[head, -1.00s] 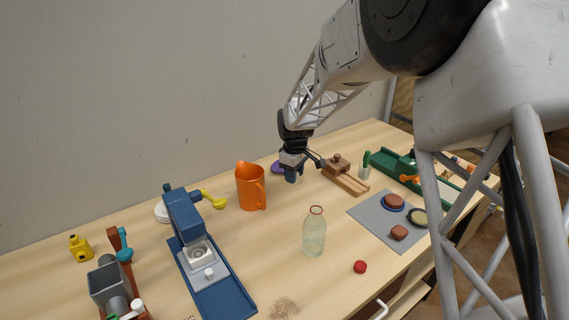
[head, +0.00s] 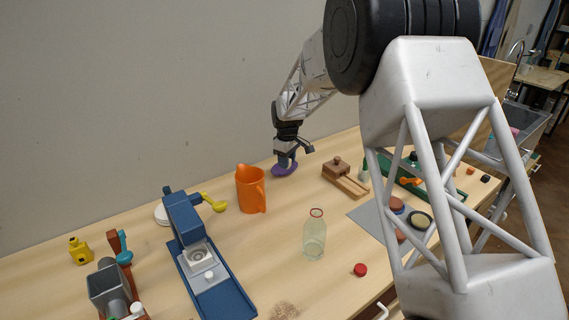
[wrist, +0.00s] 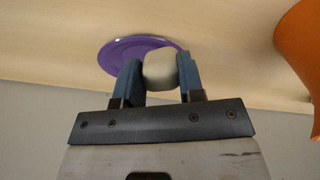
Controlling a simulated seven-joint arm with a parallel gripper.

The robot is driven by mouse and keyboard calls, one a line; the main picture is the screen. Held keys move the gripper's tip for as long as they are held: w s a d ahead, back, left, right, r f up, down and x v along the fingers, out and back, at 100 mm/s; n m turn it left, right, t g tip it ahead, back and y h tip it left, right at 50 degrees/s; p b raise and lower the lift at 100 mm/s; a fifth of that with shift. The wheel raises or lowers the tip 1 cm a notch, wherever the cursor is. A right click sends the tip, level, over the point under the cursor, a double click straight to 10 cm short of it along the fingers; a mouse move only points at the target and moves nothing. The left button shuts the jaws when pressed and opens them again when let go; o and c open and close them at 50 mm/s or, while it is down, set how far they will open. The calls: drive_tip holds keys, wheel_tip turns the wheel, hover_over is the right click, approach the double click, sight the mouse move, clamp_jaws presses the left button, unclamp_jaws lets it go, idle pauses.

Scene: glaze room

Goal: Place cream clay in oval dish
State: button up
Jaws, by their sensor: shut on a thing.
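My gripper (wrist: 161,75) is shut on a cream lump of clay (wrist: 160,70), held between its two blue fingers in the wrist view. A purple oval dish (wrist: 124,49) lies on the table just beyond the fingers there. In the head view my gripper (head: 286,164) is low over the same dish (head: 284,171), near the wall. I cannot tell whether the clay touches the dish. The clay is hidden in the head view.
An orange jug (head: 250,190) stands left of the dish in the head view, and a wooden block tool (head: 345,178) lies to its right. A glass bottle (head: 315,240) and a red ball (head: 360,270) are nearer the front edge.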

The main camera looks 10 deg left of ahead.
drive_tip(key=shift+w+a+f, duration=0.1)
drive_tip(key=shift+w+a, duration=0.15)
drive_tip(key=shift+w, duration=0.4)
drive_tip(key=shift+w+a+f, duration=0.1)
drive_tip(key=shift+w+a, duration=0.2)
drive_tip(key=shift+w, duration=0.4)
drive_tip(key=shift+w+a, duration=0.25)
drive_tip(key=shift+w, duration=0.4)
drive_tip(key=shift+f, duration=1.75)
drive_tip(key=shift+f, duration=0.1)
drive_tip(key=o, duration=0.7)
drive_tip(key=shift+c, duration=0.2)
wheel_tip(320, 180, up, 12)
